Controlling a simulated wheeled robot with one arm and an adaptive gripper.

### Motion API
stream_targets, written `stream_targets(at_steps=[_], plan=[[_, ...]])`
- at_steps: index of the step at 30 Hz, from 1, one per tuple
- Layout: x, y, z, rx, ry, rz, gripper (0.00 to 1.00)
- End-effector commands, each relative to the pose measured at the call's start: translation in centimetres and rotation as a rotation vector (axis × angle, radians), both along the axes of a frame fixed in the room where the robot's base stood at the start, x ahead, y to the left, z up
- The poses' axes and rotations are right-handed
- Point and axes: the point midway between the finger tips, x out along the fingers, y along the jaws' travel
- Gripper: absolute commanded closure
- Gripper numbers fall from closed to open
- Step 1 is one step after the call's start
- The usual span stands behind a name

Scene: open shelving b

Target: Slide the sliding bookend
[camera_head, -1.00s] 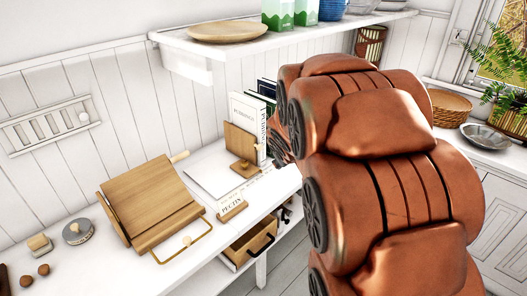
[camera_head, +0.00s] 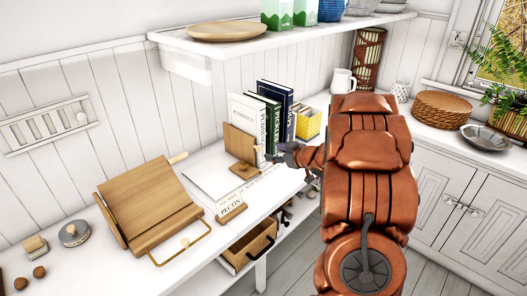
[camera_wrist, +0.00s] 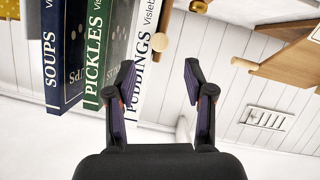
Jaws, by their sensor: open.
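The bookend (camera_head: 240,145), an upright wooden plate on a wooden foot, stands on the white counter at the left end of the row of books. In the wrist view, tilted well over, my gripper (camera_wrist: 160,80) is open with nothing between the fingers.
Green and dark blue books (camera_head: 278,118) and a yellow box (camera_head: 309,124) stand right of the white book. A wooden slanted stand (camera_head: 152,205) and a small PECTIN sign (camera_head: 231,208) are left and in front. A shelf (camera_head: 300,38) hangs above.

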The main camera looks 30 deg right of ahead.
Motion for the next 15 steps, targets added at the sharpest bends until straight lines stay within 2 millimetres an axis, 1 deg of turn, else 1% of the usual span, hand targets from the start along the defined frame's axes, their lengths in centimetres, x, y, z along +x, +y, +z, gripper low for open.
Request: stream_targets(at_steps=[9,15], plan=[[3.7,0.6,-1.4,-0.001,0.000,0.003,0.47],[5.5,0.8,-2.1,-0.002,0.002,0.001,0.47]])
